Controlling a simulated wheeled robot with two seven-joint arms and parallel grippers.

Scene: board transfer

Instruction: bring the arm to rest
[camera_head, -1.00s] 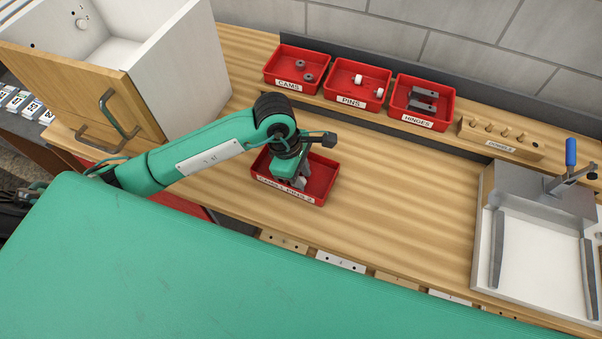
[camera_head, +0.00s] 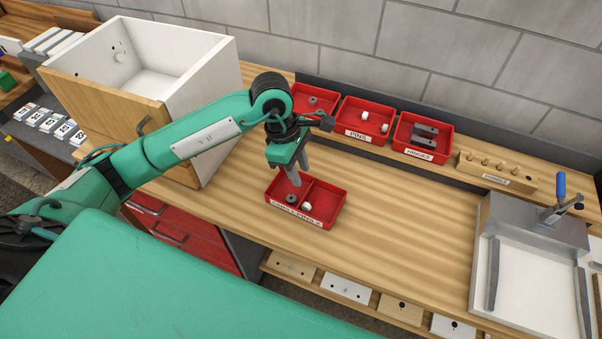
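My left arm comes in from the left. Its gripper (camera_head: 301,177) points down above the small two-part red tray (camera_head: 318,224) on the bench. Its two grey fingers stand apart with nothing seen between them. A dark grey cam (camera_head: 291,198) lies in the tray's left compartment, close below the fingers. A white pin (camera_head: 307,206) lies in the right compartment. My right gripper is not in view.
Behind stand red bins of cams (camera_head: 299,107), pins (camera_head: 378,108) and hinges (camera_head: 445,142), the first partly hidden by my arm. A dowel block (camera_head: 496,172) and a clamp fixture (camera_head: 535,216) are right. A white cabinet (camera_head: 197,75) stands left.

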